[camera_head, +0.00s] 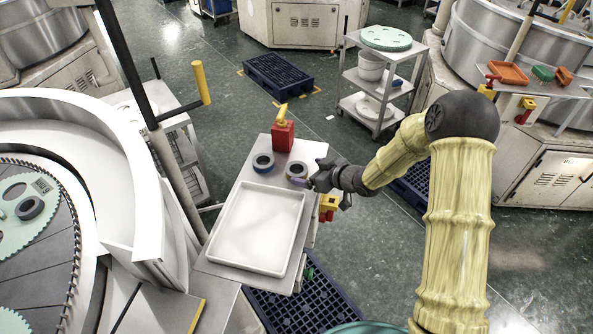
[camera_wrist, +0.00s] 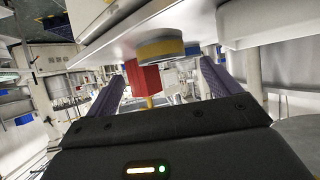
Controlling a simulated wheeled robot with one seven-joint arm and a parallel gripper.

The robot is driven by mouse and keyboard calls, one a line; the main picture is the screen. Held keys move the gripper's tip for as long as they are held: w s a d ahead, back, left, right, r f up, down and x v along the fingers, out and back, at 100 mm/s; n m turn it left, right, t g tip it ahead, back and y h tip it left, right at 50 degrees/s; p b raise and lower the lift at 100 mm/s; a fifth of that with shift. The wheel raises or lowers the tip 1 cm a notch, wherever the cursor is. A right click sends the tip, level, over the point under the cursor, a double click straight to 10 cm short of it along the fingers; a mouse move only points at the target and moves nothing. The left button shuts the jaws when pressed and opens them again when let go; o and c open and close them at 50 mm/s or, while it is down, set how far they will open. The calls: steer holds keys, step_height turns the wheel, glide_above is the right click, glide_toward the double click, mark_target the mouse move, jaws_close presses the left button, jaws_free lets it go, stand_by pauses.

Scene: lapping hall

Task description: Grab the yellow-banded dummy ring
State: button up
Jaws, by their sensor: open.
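In the wrist view, a ring with a yellow band and a grey-blue part (camera_wrist: 160,47) sits at the edge of the pale table surface, which shows at the top of the picture. My gripper (camera_wrist: 162,75) is open, its two purple fingers apart on either side of the picture, with the ring ahead between them and not gripped. In the head view, my gripper (camera_head: 306,178) is right beside the right-hand dark ring (camera_head: 296,170) on the steel table. A second dark ring with a bluish band (camera_head: 263,163) lies to its left. No yellow band is clear on either there.
A white tray (camera_head: 248,267) fills the table's front part. A red container with a yellow top (camera_head: 283,136) stands behind the rings; its red body shows in the wrist view (camera_wrist: 143,76). The lapping machine (camera_head: 110,200), with another ring (camera_head: 30,208), is at left.

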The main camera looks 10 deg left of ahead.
mark_target(292, 167)
steer(key=p+x, duration=0.2)
steer(key=x, duration=0.1)
steer(key=shift+a+r, duration=0.1)
steer(key=shift+a, duration=0.25)
steer(key=shift+w+a+f, duration=0.3)
steer(key=shift+a+f, duration=0.1)
steer(key=c, duration=1.4)
steer(key=shift+r, duration=0.2)
step_height(292, 167, up, 10)
steer(key=b, duration=0.2)
steer(key=shift+f, duration=0.15)
